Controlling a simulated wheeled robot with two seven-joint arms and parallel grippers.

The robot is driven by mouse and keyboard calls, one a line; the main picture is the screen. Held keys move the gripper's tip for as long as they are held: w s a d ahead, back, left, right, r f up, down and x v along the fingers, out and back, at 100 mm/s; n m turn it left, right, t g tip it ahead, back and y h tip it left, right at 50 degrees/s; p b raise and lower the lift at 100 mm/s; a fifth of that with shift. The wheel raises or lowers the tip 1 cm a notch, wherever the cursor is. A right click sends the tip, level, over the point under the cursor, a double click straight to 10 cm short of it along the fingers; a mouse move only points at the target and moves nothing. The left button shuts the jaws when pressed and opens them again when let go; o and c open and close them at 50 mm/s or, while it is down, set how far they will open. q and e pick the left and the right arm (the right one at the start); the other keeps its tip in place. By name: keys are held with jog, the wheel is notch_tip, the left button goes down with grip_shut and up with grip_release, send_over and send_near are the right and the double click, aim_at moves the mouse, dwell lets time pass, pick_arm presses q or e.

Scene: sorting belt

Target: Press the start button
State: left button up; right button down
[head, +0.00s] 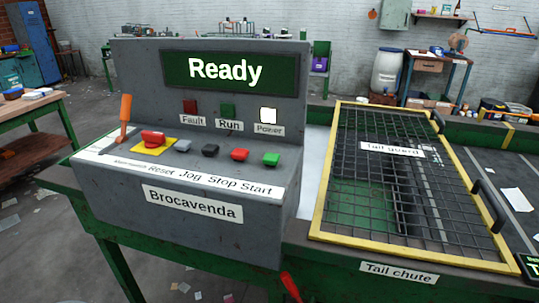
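The green start button (271,159) is at the right end of the row on the grey control console (115,190). The word "Start" is printed in front of it. To its left are the red stop button (239,154), the black jog button (210,150) and the grey reset button (182,145). The display (228,72) reads "Ready". The power lamp (268,115) is lit white; the run lamp (228,110) and fault lamp (190,107) look dark. Neither of my grippers is in view.
A yellow-framed mesh tail guard (420,258) lies to the right. A red handle (290,287) sticks up below the console. Space above the start button looks clear.

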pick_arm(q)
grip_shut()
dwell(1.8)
